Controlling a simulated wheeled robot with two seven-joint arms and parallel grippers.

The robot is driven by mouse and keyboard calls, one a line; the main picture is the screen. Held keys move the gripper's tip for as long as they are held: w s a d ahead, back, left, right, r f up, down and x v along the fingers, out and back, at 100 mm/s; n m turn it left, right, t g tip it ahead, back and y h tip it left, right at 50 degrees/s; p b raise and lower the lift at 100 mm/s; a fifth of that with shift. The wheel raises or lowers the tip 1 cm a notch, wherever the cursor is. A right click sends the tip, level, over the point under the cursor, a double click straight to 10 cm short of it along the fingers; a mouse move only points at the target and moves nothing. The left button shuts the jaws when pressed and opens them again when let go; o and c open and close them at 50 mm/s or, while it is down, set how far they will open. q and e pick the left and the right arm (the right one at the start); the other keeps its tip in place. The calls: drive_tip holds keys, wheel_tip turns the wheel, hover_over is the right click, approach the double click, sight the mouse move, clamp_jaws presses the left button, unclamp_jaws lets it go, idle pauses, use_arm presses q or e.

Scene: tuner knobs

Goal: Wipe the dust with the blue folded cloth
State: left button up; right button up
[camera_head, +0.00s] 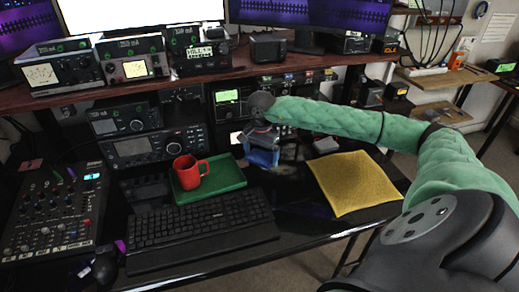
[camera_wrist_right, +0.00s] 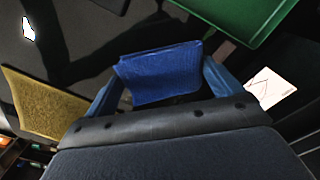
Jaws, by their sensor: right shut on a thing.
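The blue folded cloth (camera_wrist_right: 160,72) is gripped between the two fingers of my right gripper (camera_wrist_right: 163,95) in the right wrist view. In the head view the cloth (camera_head: 262,157) shows low over the desk, just right of the green tray, partly covered by my right gripper (camera_head: 264,145). I cannot tell whether the cloth touches the desk. No dust is clear on the dark desk top (camera_head: 285,205). My left gripper is not in view.
A red mug (camera_head: 188,172) stands on the green tray (camera_head: 228,177). A yellow cloth (camera_head: 355,183) lies to the right. A keyboard (camera_head: 200,225) and mixer (camera_head: 55,215) are at the front left. Radios and a shelf (camera_head: 190,80) line the back.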

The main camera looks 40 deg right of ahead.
drive_tip(key=shift+r, duration=1.15)
